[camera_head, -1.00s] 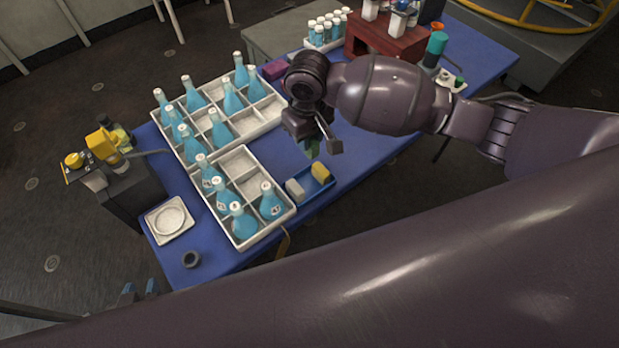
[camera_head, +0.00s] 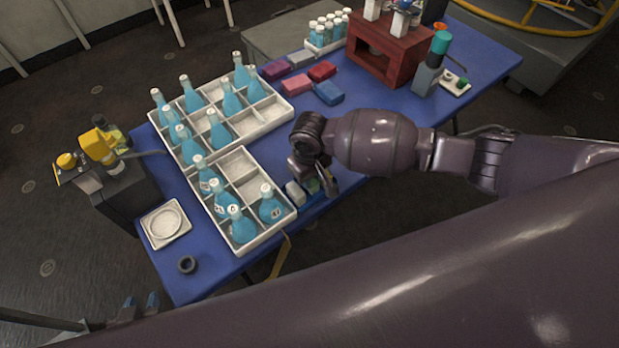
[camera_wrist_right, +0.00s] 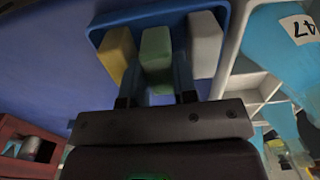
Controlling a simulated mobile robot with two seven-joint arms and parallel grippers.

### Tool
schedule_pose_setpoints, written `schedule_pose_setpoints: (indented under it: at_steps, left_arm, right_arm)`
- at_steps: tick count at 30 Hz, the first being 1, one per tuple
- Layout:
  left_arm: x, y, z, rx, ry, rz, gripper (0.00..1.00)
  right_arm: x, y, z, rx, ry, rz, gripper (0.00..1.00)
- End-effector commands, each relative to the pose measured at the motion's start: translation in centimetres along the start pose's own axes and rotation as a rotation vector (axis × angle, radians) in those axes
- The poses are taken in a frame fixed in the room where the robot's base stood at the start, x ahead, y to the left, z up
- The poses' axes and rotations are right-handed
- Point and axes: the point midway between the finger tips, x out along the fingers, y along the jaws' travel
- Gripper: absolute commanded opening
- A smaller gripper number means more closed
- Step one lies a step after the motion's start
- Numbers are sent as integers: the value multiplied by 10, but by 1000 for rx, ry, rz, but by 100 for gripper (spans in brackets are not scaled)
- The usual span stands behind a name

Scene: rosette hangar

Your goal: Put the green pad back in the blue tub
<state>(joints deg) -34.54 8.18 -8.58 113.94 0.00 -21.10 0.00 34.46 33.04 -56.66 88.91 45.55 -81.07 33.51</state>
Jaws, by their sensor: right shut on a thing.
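The green pad (camera_wrist_right: 157,55) is gripped between the fingers of my right gripper (camera_wrist_right: 157,82). In the wrist view it sits between a yellow pad (camera_wrist_right: 116,52) and a pale grey pad (camera_wrist_right: 205,45), over or inside the blue tub (camera_wrist_right: 160,16); I cannot tell whether it touches the floor. In the head view my right gripper (camera_head: 320,188) is at the tub and hides much of it. The pale pad (camera_head: 295,192) shows at its left. The bluish fingertips of my left gripper (camera_head: 140,306) stand apart, low at the left, off the table.
A white divided crate (camera_head: 262,240) with several blue flasks stands directly left of the tub. Coloured blocks (camera_head: 322,71) lie farther back, near a dark red box (camera_head: 392,50). A white dish (camera_head: 165,225) and a dark ring (camera_head: 187,265) lie at the left end.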

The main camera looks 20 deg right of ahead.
Motion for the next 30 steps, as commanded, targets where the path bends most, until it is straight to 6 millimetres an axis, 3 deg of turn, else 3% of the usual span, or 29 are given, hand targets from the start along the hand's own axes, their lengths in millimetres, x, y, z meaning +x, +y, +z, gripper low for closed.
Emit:
schedule_pose_setpoints:
  at_steps: [3,14,15,17,26,30]
  left_arm:
    - [2,0,3,1,-2,1,37]
    - [3,1,-1,1,5,2,37]
    - [3,1,-1,1,5,2,37]
    - [3,1,-1,1,5,2,37]
    - [2,1,0,1,2,1,37]
    - [0,0,-1,0,1,1,37]
  right_arm:
    - [14,0,0,0,-1,1,4]
    - [16,0,0,1,0,1,4]
    - [16,0,0,1,0,1,28]
    - [16,0,0,1,0,1,37]
    - [14,0,0,0,1,1,37]
    - [3,0,0,0,3,0,37]
